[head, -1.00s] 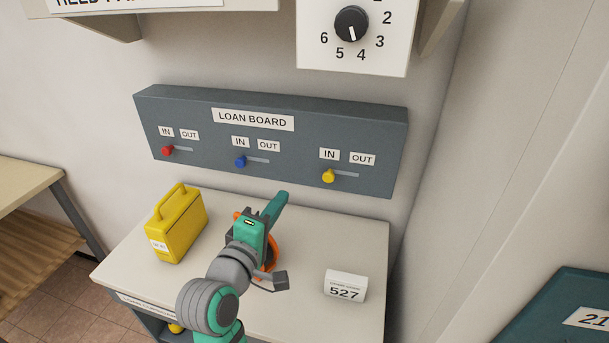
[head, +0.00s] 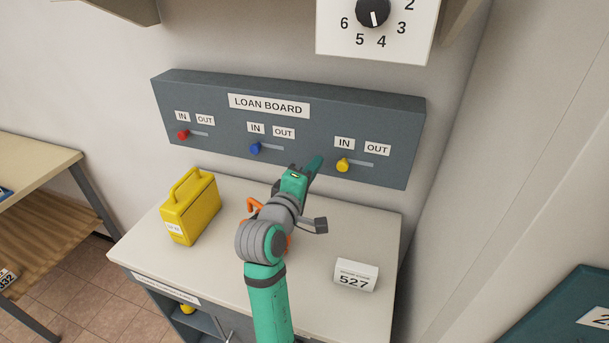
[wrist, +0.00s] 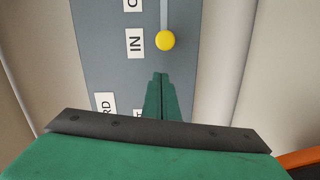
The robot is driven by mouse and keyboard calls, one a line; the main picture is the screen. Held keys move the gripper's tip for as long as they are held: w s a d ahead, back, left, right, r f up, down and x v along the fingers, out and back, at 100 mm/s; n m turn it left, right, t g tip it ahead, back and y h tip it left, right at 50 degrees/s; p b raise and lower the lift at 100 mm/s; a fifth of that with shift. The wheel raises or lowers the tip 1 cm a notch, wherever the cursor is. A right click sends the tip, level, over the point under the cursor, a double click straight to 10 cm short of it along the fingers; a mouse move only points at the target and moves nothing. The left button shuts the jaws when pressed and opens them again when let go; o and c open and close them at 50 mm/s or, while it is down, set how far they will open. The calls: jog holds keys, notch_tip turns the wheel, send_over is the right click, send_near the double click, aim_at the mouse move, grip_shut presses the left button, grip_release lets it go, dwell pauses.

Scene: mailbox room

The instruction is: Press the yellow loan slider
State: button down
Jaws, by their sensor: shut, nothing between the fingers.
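The yellow loan slider (head: 343,165) is a round knob at the left, IN end of its slot on the grey loan board (head: 225,149). In the wrist view the yellow knob (wrist: 165,41) lies just beyond my fingertips, with the slot running up from it. My gripper (head: 317,160) is shut and empty, a little left of the yellow knob in the head view. Its closed green fingers (wrist: 160,76) point at the board. A gap shows between the fingertips and the knob in the wrist view; the exact depth to the board is hard to tell.
A blue slider (head: 255,148) and a red slider (head: 183,135) sit further left on the board. Below are a cream counter (head: 230,250), a yellow case (head: 190,208) and a white 527 sign (head: 356,275). A dial panel (head: 375,40) hangs above.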

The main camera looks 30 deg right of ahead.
aim_at(343, 164)
jog(key=shift+s+d+f, duration=0.15)
jog(key=shift+s+d, duration=0.4)
jog(key=shift+s+d+f, duration=0.15)
jog(key=shift+s+d, duration=0.4)
